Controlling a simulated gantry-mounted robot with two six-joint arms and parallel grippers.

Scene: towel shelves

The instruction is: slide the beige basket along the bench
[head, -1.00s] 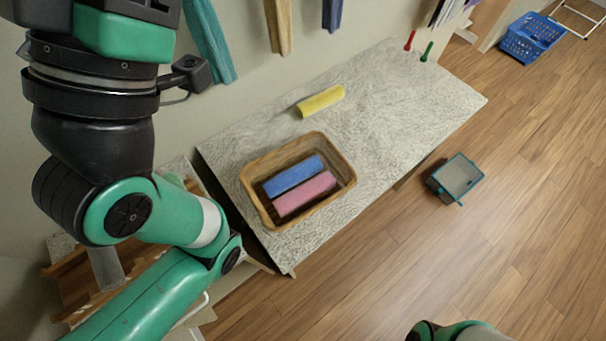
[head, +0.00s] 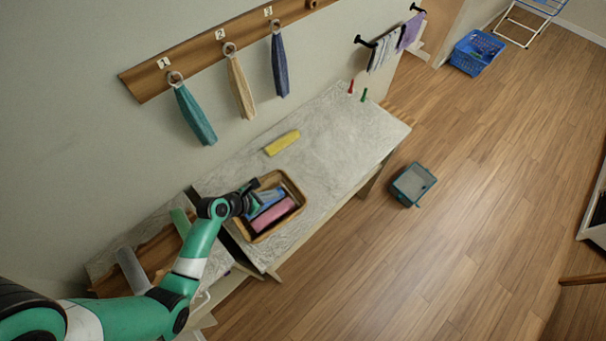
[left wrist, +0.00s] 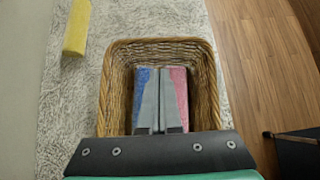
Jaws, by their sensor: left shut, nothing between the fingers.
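The beige wicker basket (head: 281,225) stands upright on the near left part of the grey textured bench (head: 335,140). It also shows in the left wrist view (left wrist: 205,85). A blue rolled towel (head: 266,207) and a pink rolled towel (head: 273,215) lie side by side inside it. My left gripper (head: 268,194) reaches over the basket's left side. In the left wrist view its two grey fingers (left wrist: 161,100) are together, over the towels, with nothing between them. Whether the fingertips touch the towels or basket I cannot tell. My right gripper is not in view.
A yellow rolled towel (head: 282,142) lies behind the basket near the wall. Red (head: 351,87) and green (head: 364,95) pegs stand at the far end. The bench between is clear. A teal-edged bin (head: 412,184) stands on the floor. Towels hang on the wall hooks.

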